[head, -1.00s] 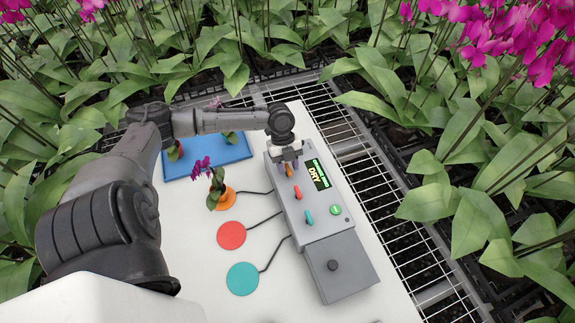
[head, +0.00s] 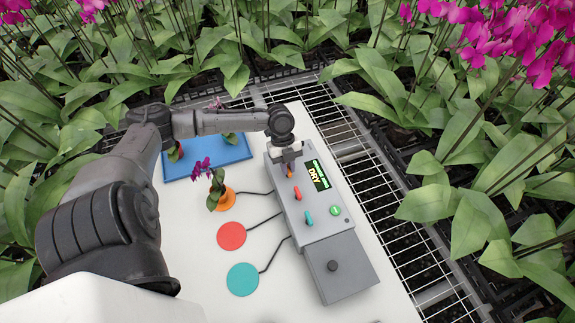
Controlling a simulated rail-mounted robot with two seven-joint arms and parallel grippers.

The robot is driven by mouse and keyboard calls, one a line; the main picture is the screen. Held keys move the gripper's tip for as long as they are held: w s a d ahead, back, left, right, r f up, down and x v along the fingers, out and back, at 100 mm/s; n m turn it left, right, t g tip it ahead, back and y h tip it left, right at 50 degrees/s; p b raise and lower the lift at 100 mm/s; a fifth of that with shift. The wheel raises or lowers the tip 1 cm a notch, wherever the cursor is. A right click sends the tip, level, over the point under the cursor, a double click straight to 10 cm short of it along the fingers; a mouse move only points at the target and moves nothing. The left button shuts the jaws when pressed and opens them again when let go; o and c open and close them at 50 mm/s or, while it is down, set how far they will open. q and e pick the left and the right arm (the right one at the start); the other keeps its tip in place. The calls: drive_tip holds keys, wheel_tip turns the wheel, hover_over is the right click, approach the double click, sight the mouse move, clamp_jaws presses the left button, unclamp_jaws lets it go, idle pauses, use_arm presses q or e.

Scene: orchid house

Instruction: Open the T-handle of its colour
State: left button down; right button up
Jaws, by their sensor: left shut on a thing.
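A grey control box (head: 328,228) stands on the white table. It has an orange T-handle (head: 289,174), a red T-handle (head: 297,192) and a teal T-handle (head: 308,216) in a row. My left gripper (head: 288,164) points down at the far end of the box and is shut on the orange T-handle, partly hiding it. A potted orchid (head: 214,187) with purple flowers stands on the orange disc (head: 231,201). The red disc (head: 231,236) and teal disc (head: 242,279) are bare. The display (head: 317,175) reads DRY. My right gripper is not in view.
A blue tray (head: 197,168) with small plants lies at the far left of the table, under my left arm. A green button (head: 335,210) sits on the box. Dark tubes join the discs to the box. Dense orchids surround the table.

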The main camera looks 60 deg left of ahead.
use_arm(q)
drive_tip(key=n+p, duration=0.2)
drive_tip(key=p, duration=0.1)
drive_tip(key=n+t+p, duration=0.1)
drive_tip(key=n+p, duration=0.1)
drive_tip(key=p, duration=0.1)
drive_tip(key=n+t+p, duration=0.1)
drive_tip(key=p, duration=0.2)
drive_tip(key=shift+s+r+n+p, duration=0.2)
drive_tip(key=shift+r+n+p, duration=0.2)
drive_tip(key=n+t+y+p, duration=0.1)
drive_tip(key=n+p, duration=0.2)
drive_tip(key=p, duration=0.1)
drive_tip(key=n+t+y+p, duration=0.1)
drive_tip(key=n+p, duration=0.2)
drive_tip(key=p, duration=0.1)
drive_tip(key=n+y+p, duration=0.1)
drive_tip(key=n+p, duration=0.2)
drive_tip(key=p, duration=0.1)
drive_tip(key=shift+s+d+f+n+t+p, duration=0.1)
drive_tip(key=shift+d+n+t+p, duration=0.2)
drive_tip(key=shift+t, duration=0.1)
drive_tip(key=shift+f+n+y+p, duration=0.1)
drive_tip(key=shift+n+y+p, duration=0.2)
drive_tip(key=shift+n+p, duration=0.9)
drive_tip(key=shift+f+p, duration=0.1)
drive_tip(key=shift+p, duration=0.3)
drive_tip(key=shift+f+n, duration=0.1)
drive_tip(key=shift+n, duration=0.2)
